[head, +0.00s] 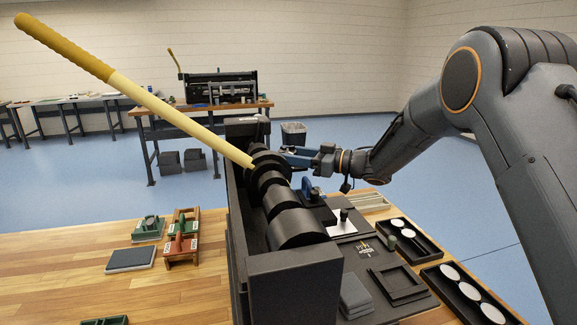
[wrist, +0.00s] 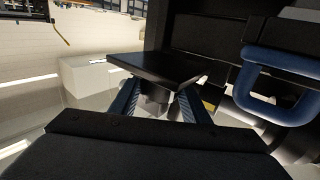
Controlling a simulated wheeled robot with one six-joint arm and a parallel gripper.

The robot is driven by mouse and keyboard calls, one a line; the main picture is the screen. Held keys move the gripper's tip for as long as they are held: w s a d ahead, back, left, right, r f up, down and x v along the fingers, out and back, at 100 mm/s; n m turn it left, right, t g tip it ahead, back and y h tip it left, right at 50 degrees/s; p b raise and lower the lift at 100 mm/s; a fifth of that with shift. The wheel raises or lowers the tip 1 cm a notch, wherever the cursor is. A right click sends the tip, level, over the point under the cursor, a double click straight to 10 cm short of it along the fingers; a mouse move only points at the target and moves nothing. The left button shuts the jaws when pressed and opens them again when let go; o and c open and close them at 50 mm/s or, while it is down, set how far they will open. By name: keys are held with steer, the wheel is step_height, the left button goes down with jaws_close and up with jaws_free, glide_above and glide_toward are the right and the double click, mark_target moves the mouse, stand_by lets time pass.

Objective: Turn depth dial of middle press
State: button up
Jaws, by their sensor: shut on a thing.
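The black press (head: 295,285) stands on the wooden bench, with a row of dark drums and a long yellow lever (head: 150,98) rising to the upper left. My gripper (head: 288,156) is at the far end of this press. In the wrist view, its two blue fingers (wrist: 160,105) close on a small grey knob, which I take for the depth dial (wrist: 155,104). The dial sits under a dark flat plate (wrist: 165,68) that hides its top. In the head view the dial is hidden. I cannot tell how far it is turned.
A blue handle (wrist: 280,88) is close to the right of my fingers; it also shows in the head view (head: 306,188). Trays of white discs (head: 468,292) lie at right, green and red fixtures (head: 182,246) at left. Another press (head: 222,88) stands on a bench behind.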

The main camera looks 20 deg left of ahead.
steer(key=n+g+h+b, duration=0.1)
steer(key=n+g+b, duration=0.1)
steer(key=g+b, duration=0.1)
steer(key=n+g+h+b, duration=0.1)
steer(key=n+g+b, duration=0.1)
steer(key=b, duration=0.2)
steer(key=n+g+h+b, duration=0.1)
steer(key=n+g+b, duration=0.1)
steer(key=g+b, duration=0.1)
steer(key=shift+w+f+g+b, duration=0.1)
steer(key=shift+f+g+b, duration=0.2)
steer(key=shift+b, duration=0.2)
steer(key=n+g+b, duration=0.1)
steer(key=b, duration=0.1)
steer(key=shift+r+h+b, duration=0.15)
steer(key=shift+h+b, duration=0.15)
steer(key=shift+h, duration=0.1)
steer(key=shift+g+b, duration=0.3)
steer(key=shift+g, duration=0.1)
steer(key=shift+r+n+g+h+b, duration=0.3)
steer(key=shift+n+g+h+b, duration=0.25)
steer(key=shift+b, duration=0.35)
steer(key=o, duration=1)
steer(key=shift+f, duration=0.1)
steer(key=shift+d, duration=0.1)
